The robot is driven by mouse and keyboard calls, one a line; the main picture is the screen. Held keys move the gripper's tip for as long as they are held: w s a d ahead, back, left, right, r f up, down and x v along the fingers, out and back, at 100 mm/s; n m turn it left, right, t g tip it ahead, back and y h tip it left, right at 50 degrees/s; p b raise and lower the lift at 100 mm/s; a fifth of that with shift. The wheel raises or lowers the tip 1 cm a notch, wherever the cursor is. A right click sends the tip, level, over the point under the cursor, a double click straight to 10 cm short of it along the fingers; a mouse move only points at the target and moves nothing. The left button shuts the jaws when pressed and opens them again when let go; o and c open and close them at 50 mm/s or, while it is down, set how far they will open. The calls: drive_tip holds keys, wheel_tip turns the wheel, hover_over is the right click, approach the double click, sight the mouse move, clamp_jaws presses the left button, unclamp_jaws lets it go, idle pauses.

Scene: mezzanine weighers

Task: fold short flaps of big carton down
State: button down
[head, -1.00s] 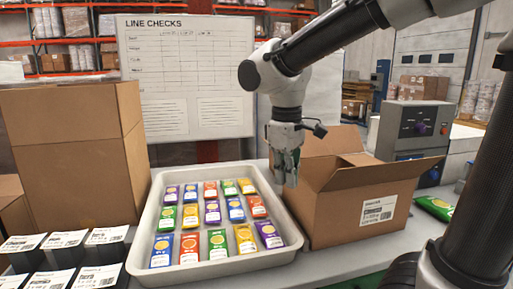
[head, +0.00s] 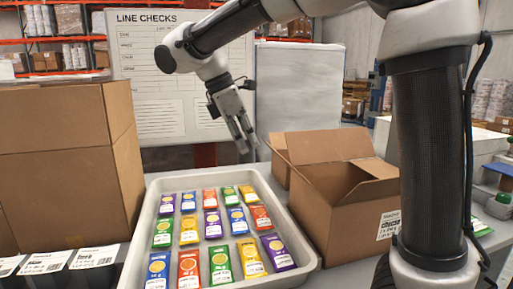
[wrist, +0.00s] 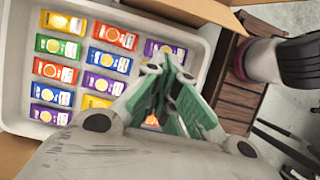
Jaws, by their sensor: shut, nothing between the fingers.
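The larger brown carton (head: 60,195) stands at the left in the head view. A crease runs across it, and the panels above it (head: 55,115) look like flaps standing upright. Its inside is hidden. A smaller open carton (head: 335,215) stands right of the tray, with one flap (head: 330,145) raised at the back and others spread outward. My gripper (head: 245,145) is shut and empty, pointing down above the tray's far end, between the cartons and apart from both. Its green-padded fingers (wrist: 168,85) show in the wrist view, with a brown cardboard edge (wrist: 15,155) at the lower left.
A pale tray (head: 137,245) of several coloured packets lies between the cartons. Labelled dark boxes (head: 95,257) stand at the front left. A whiteboard (head: 140,75) and a blank pale panel (head: 298,95) stand behind. The space above the tray is open.

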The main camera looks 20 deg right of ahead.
drive_tip(key=d+f, duration=0.5)
drive_tip(key=d, duration=0.1)
drive_tip(key=shift+d+f, duration=0.15)
drive_tip(key=shift+d, duration=0.1)
idle(0.4)
